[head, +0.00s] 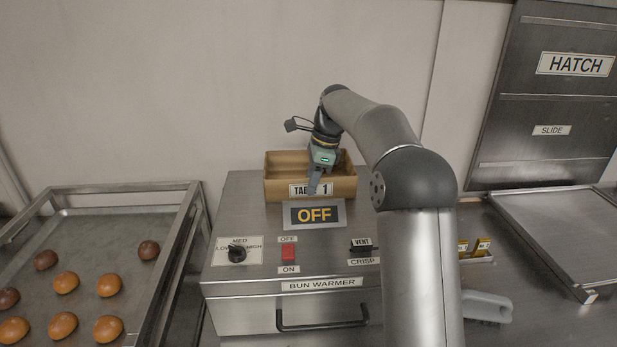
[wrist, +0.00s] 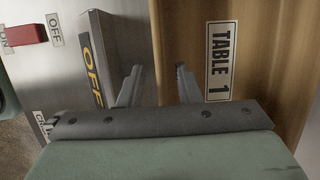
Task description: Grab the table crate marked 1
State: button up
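The table crate (head: 283,188) is an open tan box with a "TABLE 1" label on its front wall. It sits on top of the bun warmer, behind the "OFF" sign. My gripper (head: 312,188) points down at the crate's front wall and covers part of the label. In the wrist view my gripper (wrist: 158,85) has its two fingers apart with nothing clearly held between them. The crate (wrist: 272,60) fills the right side there, its label just right of the right finger. Whether the fingers touch the crate I cannot tell.
The "OFF" sign (head: 314,214) stands close in front of the crate. The bun warmer (head: 240,317) has a knob, a red switch (head: 288,252) and a front handle. A tray of buns (head: 100,225) lies left. A steel hatch (head: 555,110) and slide are at right.

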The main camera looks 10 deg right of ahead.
jog(key=shift+x, duration=1.1)
grip_shut()
jog(key=shift+r, duration=0.1)
